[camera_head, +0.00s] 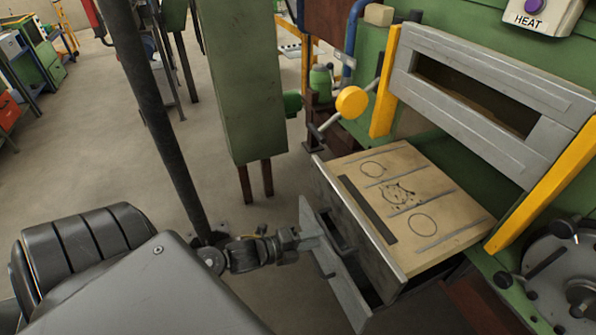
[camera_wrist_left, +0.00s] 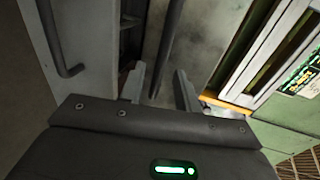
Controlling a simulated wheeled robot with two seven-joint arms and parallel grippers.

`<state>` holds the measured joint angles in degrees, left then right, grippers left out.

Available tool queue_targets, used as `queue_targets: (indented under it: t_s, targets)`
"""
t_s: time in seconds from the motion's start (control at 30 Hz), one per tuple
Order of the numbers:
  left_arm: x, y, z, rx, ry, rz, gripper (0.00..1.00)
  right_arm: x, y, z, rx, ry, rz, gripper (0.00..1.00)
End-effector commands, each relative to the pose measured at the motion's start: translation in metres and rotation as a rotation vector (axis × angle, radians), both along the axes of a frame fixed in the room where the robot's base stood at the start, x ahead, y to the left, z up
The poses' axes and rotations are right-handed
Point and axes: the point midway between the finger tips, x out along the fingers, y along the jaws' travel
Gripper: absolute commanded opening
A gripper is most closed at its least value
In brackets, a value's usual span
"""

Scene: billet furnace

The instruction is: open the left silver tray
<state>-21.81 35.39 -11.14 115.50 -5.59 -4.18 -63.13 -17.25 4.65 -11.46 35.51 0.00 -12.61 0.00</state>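A silver tray front (camera_head: 345,288) with a dark handle slants out at lower middle in the head view. It stands in front of a pulled-out tray (camera_head: 430,200) whose tan top has drawn circles. I cannot tell whether the two are one piece. My left gripper (camera_head: 318,242) is at the upper part of the silver front. In the left wrist view, the left gripper (camera_wrist_left: 160,88) has its fingers apart, with a dark bar (camera_wrist_left: 168,45) beyond and between them. Contact is unclear. A grey panel with a bent handle (camera_wrist_left: 65,45) is at left. My right gripper is not in view.
The green furnace has a silver frame (camera_head: 450,110) around a slot, with yellow side bars (camera_head: 545,185). A yellow knob (camera_head: 351,102) sticks out above the tray. A green post (camera_head: 240,80) stands behind my left arm.

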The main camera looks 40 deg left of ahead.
Motion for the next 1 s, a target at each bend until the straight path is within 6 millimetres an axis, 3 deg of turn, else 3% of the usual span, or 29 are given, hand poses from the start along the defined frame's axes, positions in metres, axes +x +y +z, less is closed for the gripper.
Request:
queue_targets:
  t_s: [0.1, 0.33, 1.0]
  targets:
    - [-0.023, 0.010, 0.002, 0.002, 0.004, -0.001, 0.32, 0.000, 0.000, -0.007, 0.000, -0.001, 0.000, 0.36]
    - [-0.047, 0.023, 0.009, 0.000, 0.001, -0.001, 0.32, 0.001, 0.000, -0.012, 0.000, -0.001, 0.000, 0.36]
    - [-0.052, 0.025, 0.012, -0.001, 0.000, 0.000, 0.32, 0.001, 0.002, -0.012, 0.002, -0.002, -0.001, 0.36]
